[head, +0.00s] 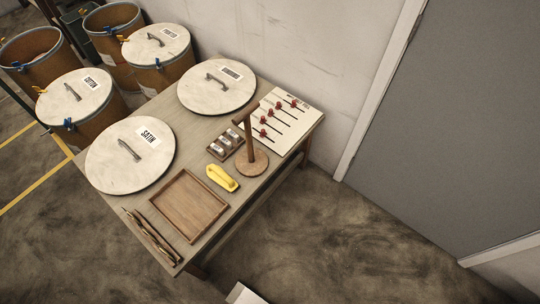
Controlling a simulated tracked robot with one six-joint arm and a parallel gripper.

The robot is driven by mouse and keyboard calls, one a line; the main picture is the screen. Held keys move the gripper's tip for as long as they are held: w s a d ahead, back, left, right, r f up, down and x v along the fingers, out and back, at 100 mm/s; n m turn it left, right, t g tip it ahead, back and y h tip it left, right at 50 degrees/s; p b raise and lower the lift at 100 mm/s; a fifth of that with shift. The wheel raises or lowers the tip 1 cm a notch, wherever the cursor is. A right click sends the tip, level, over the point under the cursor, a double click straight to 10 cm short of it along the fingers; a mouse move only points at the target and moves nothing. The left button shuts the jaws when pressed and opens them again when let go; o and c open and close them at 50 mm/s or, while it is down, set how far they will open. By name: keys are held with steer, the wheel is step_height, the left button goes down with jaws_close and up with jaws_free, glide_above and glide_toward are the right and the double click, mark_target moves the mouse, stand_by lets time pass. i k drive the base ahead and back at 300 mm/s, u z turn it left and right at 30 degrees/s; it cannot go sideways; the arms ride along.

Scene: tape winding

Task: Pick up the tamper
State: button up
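The tamper (253,163) appears to be the brown wooden tool with a round flat base, an upright post and a short crossbar on top. It stands upright on its base near the right edge of the wooden table (232,228), with nothing touching its post. My gripper is not in view. A pale angular piece (243,294) shows at the bottom edge; I cannot tell what it is.
A yellow object (222,178), a small box (225,144) and a white board with red-headed pins (283,122) surround the tamper. A wooden tray (188,206), sticks (152,237) and round lids (130,155) share the table. Barrels (161,72) stand behind. Floor right of the table is clear.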

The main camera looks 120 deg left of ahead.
mark_target(251, 162)
steer(key=z, duration=2.6)
steer(key=k, duration=1.65)
steer(key=z, duration=0.4)
